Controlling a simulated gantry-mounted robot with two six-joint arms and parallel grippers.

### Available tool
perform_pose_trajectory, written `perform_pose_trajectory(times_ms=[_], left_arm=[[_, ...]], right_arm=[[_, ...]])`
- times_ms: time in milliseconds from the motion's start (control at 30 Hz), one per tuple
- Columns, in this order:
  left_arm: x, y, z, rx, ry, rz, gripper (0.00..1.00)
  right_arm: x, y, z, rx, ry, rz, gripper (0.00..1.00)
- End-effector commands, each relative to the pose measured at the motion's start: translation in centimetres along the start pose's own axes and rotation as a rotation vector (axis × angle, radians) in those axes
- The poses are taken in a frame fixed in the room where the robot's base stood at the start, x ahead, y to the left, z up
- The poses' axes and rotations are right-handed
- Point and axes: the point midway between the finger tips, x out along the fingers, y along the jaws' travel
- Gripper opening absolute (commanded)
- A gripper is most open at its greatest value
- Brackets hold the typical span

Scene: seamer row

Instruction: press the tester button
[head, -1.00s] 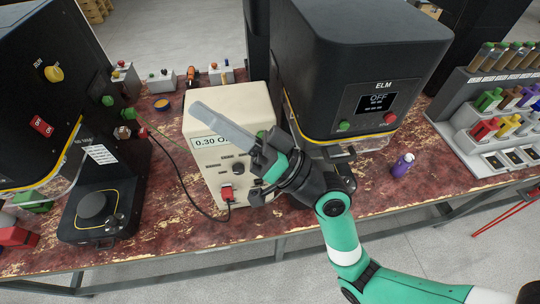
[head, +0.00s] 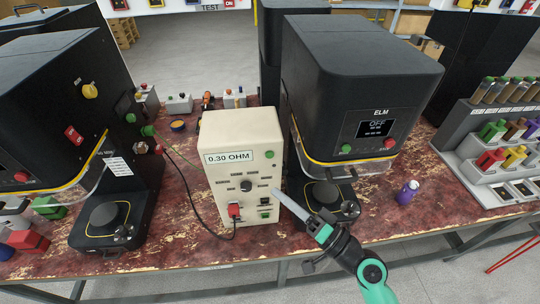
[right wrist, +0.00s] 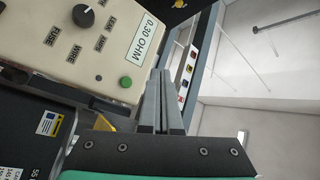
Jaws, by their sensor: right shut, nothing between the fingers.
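The tester is a cream box (head: 242,135) on the bench with a "0.30 OHM" display. A round green button (head: 269,155) sits right of the display, and a black knob (head: 246,186) lower down. A red plug (head: 235,210) with a black cable is at the bottom, near a green part (head: 265,214). My right gripper (head: 279,193) is shut and empty, its tips at the tester's lower right side in the head view. In the right wrist view, the fingertips (right wrist: 160,76) appear beside the green button (right wrist: 126,82), with a small gap in the picture. My left gripper is out of view.
A black ELM machine (head: 360,70) with a screen stands close right of the tester. Another black machine (head: 60,110) stands left. A purple bottle (head: 407,192) and a grey rack (head: 480,165) are farther right. Red bench top (head: 385,220) shows around the bottle.

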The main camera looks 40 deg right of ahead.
Motion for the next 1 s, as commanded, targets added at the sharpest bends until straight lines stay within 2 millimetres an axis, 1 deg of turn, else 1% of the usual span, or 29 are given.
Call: perform_pose_trajectory(times_ms=[167,467,600,800,1000], left_arm=[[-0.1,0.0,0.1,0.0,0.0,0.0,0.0],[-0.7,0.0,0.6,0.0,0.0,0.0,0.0],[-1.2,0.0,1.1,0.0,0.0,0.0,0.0],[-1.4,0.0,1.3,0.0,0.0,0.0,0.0],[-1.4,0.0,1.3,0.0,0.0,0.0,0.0]], right_arm=[[1.0,0.7,-0.7,-0.001,0.001,-0.001,0.0],[4.0,3.0,-2.9,-0.002,0.001,-0.002,0.0],[5.2,3.9,-3.7,-0.002,0.001,-0.001,0.0],[6.0,4.4,-4.3,-0.001,0.0,-0.001,0.0],[6.1,4.4,-4.4,0.0,0.0,0.0,0.0]])
